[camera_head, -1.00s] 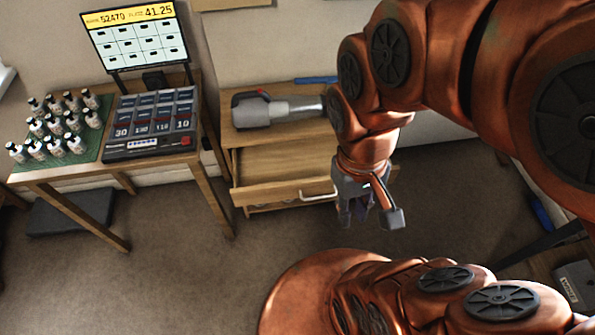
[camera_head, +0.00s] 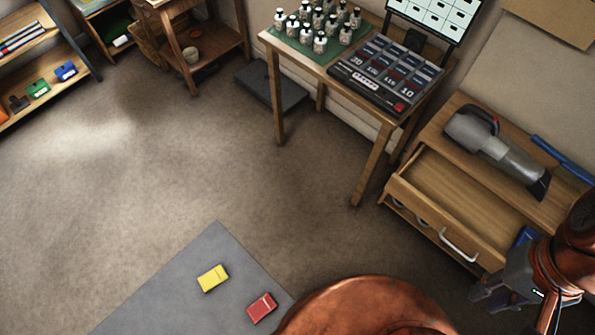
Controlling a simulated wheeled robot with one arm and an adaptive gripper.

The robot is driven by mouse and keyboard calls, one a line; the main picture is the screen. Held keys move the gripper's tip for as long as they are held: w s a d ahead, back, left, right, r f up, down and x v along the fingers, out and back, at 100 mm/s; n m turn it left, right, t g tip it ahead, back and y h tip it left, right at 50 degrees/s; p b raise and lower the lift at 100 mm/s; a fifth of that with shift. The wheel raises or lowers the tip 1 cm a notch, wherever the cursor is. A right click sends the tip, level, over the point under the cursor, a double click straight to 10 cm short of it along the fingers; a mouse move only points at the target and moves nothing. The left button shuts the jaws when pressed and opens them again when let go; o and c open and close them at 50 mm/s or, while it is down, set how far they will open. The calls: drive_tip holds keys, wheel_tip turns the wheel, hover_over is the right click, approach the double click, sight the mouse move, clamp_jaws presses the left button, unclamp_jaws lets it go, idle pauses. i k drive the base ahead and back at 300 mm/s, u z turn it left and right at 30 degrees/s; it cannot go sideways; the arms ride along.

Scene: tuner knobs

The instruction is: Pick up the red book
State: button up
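A small red block-like item (camera_head: 261,308), which may be the red book, lies on a grey mat (camera_head: 180,285) on the floor at the bottom of the head view. A similar yellow item (camera_head: 212,278) lies just up and to the left of it, apart from it. My gripper (camera_head: 492,300) is at the lower right, beside the open drawer and far to the right of the red item. Its fingers are small and partly hidden, so I cannot tell whether they are open.
An open drawer (camera_head: 432,222) juts from a wooden cabinet bearing a grey handheld tool (camera_head: 497,148). A table with a knob panel (camera_head: 385,75) and several bottles stands at the back. A shelf (camera_head: 40,62) is at upper left. The carpet between is clear.

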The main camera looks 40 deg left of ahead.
sight(262, 307)
drive_tip(key=u, duration=0.5)
drive_tip(key=k, duration=0.65)
drive_tip(key=u, duration=1.25)
drive_tip(key=k, duration=0.5)
drive_tip(key=z, duration=1.6)
drive_tip(key=i, duration=1.15)
drive_tip(key=u, duration=3.9)
